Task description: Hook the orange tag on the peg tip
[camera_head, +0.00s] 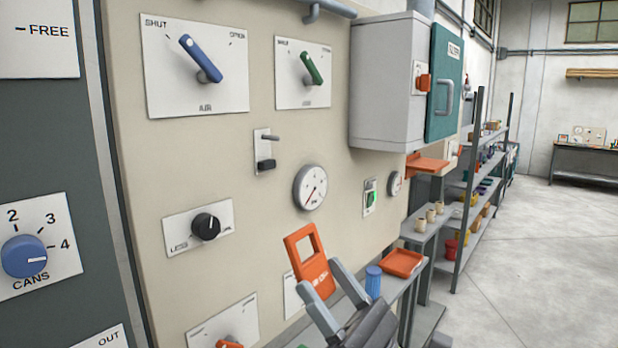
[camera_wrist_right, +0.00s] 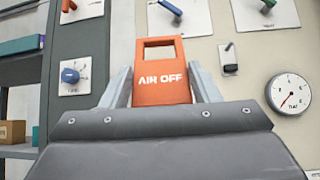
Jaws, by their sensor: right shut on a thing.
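The orange tag (camera_head: 315,268) is upright in my right gripper (camera_head: 322,281), with its square window at the top. In the right wrist view the tag (camera_wrist_right: 162,90) reads "AIR OFF" and sits between both fingers. A grey peg (camera_head: 270,138) sticks out from a small white plate on the beige panel, above the tag and a little to its left in the head view. In the right wrist view this plate (camera_wrist_right: 227,52) is up and right of the tag. The tag is apart from the peg. My left gripper is not in view.
The panel carries a round gauge (camera_head: 310,187), a black knob (camera_head: 206,227), a blue lever (camera_head: 201,60) and a green lever (camera_head: 312,68). A grey box with a teal door (camera_head: 445,82) juts out at upper right. An orange tray (camera_head: 402,262) and blue cylinder (camera_head: 373,281) stand on a low shelf.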

